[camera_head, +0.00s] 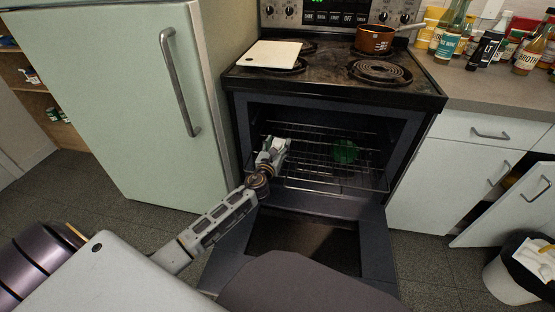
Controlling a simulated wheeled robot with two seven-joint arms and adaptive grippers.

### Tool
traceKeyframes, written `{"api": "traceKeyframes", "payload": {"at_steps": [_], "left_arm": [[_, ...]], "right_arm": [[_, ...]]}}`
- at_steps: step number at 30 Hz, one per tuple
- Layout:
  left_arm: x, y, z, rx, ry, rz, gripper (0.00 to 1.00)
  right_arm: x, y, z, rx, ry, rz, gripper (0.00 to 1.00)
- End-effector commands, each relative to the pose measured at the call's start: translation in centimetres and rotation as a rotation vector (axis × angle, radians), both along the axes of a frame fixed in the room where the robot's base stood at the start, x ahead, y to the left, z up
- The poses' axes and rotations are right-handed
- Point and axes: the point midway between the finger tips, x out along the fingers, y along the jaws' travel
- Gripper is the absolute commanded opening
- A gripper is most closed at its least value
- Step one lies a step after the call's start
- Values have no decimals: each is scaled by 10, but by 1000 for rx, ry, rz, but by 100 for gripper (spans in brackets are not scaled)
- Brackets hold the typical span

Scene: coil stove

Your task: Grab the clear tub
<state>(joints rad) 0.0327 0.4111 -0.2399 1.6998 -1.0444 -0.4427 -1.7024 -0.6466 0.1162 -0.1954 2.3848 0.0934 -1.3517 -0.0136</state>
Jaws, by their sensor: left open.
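I cannot make out a clear tub for sure. A small green rounded object (345,151) sits on the wire rack inside the open oven; it is too small to tell whether it is a tub. My left gripper (280,147) is open at the left part of the oven opening, over the rack. It is to the left of the green object and apart from it. A small whitish-green patch shows at the fingers, too small to identify. My right gripper is out of view.
The oven door (376,245) is folded down below the rack (310,165). A fridge (120,90) stands at left. A copper pot (374,40) and white board (270,54) are on the stove. Bottles crowd the right counter. A cabinet door (515,205) hangs open near a bin (507,282).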

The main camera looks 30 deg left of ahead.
Motion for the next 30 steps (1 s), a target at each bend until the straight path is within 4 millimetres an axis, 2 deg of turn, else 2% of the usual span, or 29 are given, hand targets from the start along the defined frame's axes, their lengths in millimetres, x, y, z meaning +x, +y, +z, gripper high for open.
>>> {"api": "traceKeyframes", "payload": {"at_steps": [4, 5, 17, 30], "left_arm": [[0, 0, 0, 0, 0, 0, 55], [0, 0, 0, 0, 0, 0, 52], [0, 0, 0, 0, -1, 0, 1], [0, 0, 2, 0, -2, 0, 0]], "right_arm": [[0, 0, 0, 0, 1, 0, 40], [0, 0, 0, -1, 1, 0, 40], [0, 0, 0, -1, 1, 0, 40], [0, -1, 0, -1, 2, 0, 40]]}}
